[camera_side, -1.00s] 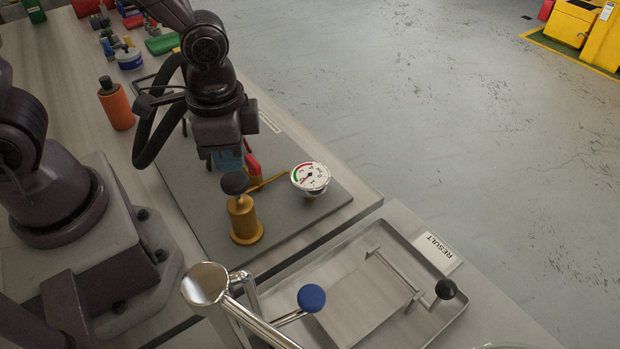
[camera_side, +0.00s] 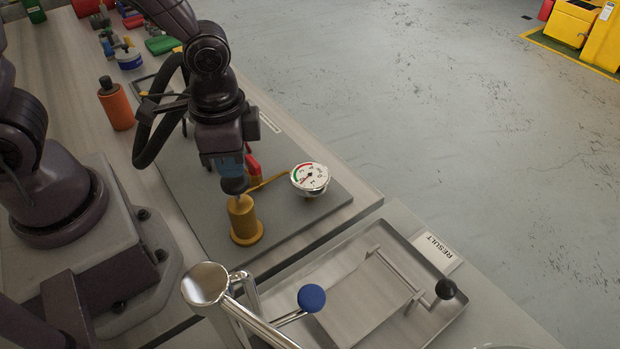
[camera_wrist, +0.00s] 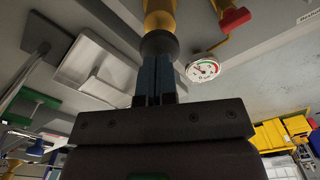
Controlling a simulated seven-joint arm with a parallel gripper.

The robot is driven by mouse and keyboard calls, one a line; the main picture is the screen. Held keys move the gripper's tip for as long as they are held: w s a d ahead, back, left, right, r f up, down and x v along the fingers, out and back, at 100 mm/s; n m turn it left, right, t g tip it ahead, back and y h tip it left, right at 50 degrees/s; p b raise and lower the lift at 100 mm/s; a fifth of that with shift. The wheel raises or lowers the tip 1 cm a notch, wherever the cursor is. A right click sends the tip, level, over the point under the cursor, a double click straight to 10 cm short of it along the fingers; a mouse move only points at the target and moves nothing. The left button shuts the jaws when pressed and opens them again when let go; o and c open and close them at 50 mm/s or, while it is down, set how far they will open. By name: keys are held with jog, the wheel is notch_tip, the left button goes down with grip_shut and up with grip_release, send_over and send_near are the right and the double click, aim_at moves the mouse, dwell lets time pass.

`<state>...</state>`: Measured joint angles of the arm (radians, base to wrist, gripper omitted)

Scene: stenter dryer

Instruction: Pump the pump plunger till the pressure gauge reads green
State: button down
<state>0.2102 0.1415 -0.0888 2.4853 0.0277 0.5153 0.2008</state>
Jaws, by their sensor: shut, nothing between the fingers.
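The brass pump (camera_side: 243,220) stands upright on the grey board, with a black plunger knob (camera_side: 234,187) on top. My gripper (camera_side: 231,170) is shut and empty, with its blue fingertips right at the top of the knob and seemingly touching it. In the wrist view the shut fingers (camera_wrist: 154,78) meet the knob (camera_wrist: 159,44), with the pump body (camera_wrist: 159,15) beyond. The round white pressure gauge (camera_side: 310,178) sits right of the pump, joined by a brass pipe. Its dial has green and red marks; the needle appears to lie toward the red side, outside the green.
A red-handled valve (camera_side: 253,165) stands behind the pump, close to my gripper. An orange bottle (camera_side: 116,105) stands to the left.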

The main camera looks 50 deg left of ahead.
aim_at(234, 179)
jog(key=shift+f, duration=1.85)
jog(key=shift+r, duration=2.45)
jog(key=shift+r, duration=2.5)
